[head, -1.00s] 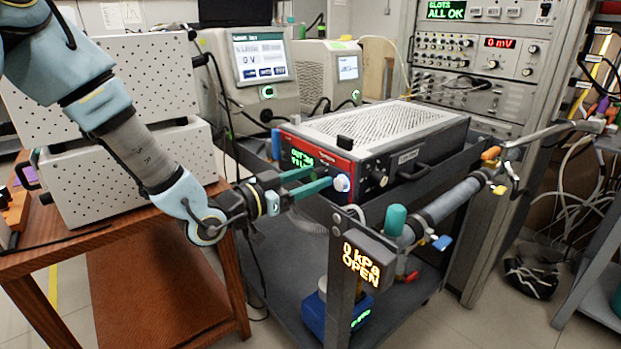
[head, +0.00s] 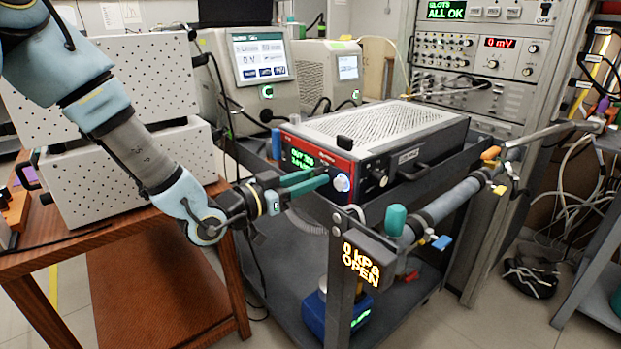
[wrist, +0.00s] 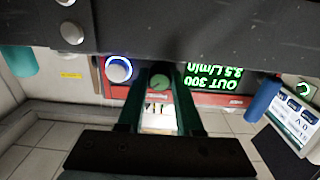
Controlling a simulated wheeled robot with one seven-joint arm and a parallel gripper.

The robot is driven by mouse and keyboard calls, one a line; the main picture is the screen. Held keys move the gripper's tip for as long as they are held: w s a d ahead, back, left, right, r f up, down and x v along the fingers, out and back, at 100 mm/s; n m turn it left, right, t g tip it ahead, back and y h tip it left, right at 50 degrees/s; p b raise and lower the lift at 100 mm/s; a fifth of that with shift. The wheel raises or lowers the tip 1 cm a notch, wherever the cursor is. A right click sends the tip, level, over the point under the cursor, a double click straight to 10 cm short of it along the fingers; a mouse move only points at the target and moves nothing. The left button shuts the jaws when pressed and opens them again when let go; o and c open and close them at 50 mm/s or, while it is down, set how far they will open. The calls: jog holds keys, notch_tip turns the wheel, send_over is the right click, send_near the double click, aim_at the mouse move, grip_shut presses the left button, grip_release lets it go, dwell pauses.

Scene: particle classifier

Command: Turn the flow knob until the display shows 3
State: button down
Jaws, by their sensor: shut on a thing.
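The red-fronted classifier (head: 318,155) stands on the dark cart. Its green-lettered display (head: 302,158) is hard to read in the head view. In the wrist view the display (wrist: 215,77) is upside down and appears to read OUT 300 and 3.5 L/min. My gripper (head: 322,181) reaches the front panel from the left. The fingers hide the knob in the head view. A lit round button (wrist: 118,69) sits beside the knob.
A dark cart post with a pressure readout (head: 361,264) reading 0 kPa OPEN stands in front of the classifier. A teal-capped valve (head: 396,220) and a grey pipe (head: 445,203) lie to its right. White boxes (head: 125,170) stand on the wooden table at left.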

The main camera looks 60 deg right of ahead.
jog(key=shift+n+p, duration=0.6)
jog(key=shift+n, duration=1.9)
jog(key=c, duration=0.6)
grip_release()
jog(key=b+v, duration=0.1)
jog(key=v, duration=0.9)
jog(key=shift+w+a, duration=0.1)
jog(key=shift+a, duration=0.3)
jog(key=shift+w, duration=0.1)
